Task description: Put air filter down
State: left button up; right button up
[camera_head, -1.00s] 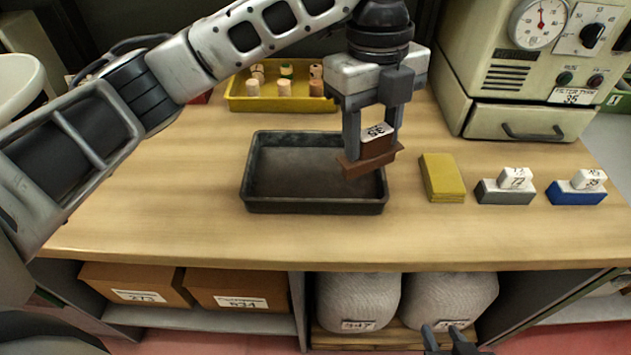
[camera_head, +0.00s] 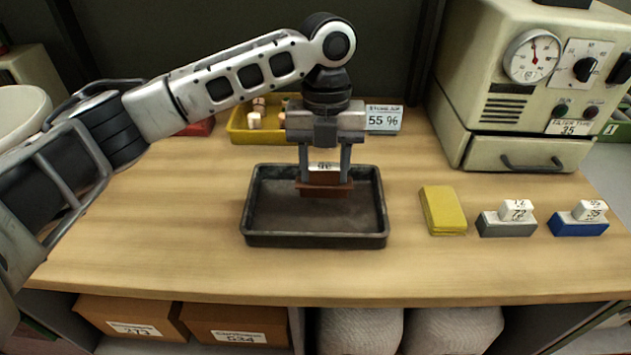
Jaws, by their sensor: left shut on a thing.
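The air filter (camera_head: 324,188) is a small brown block with a wider base and a white label on top. My left gripper (camera_head: 324,172) is shut on it, pointing straight down. The filter is over the dark tray (camera_head: 262,226), near its middle toward the back. I cannot tell whether its base touches the tray floor. Two similar filters stand on the right of the table, one with a grey base (camera_head: 507,219) and one with a blue base (camera_head: 579,220). My right gripper is not in view.
A yellow tray (camera_head: 262,137) with cork stoppers stands at the back, partly hidden by my left arm. A sign reading 55 % (camera_head: 384,118) is beside it. A yellow pad (camera_head: 443,211) lies right of the dark tray. A machine (camera_head: 500,130) with a dial stands back right.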

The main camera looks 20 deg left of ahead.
pick_arm(q)
jog(key=f, duration=0.1)
jog(key=a+f, duration=0.1)
jog(key=f, duration=0.1)
jog(key=w+f, duration=0.1)
jog(key=shift+a+f+p, duration=0.35)
jog(key=shift+a, duration=0.05)
jog(key=shift+f, duration=0.3)
jog(key=shift+f, duration=0.25)
jog(key=o, duration=1)
jog(key=shift+r, duration=0.1)
jog(key=r, duration=0.4)
jog(key=w+r, duration=0.1)
jog(key=r, duration=0.7)
jog(key=shift+w+a+r+b, duration=0.1)
jog(key=shift+w+a+b, duration=0.05)
jog(key=shift+b, duration=0.25)
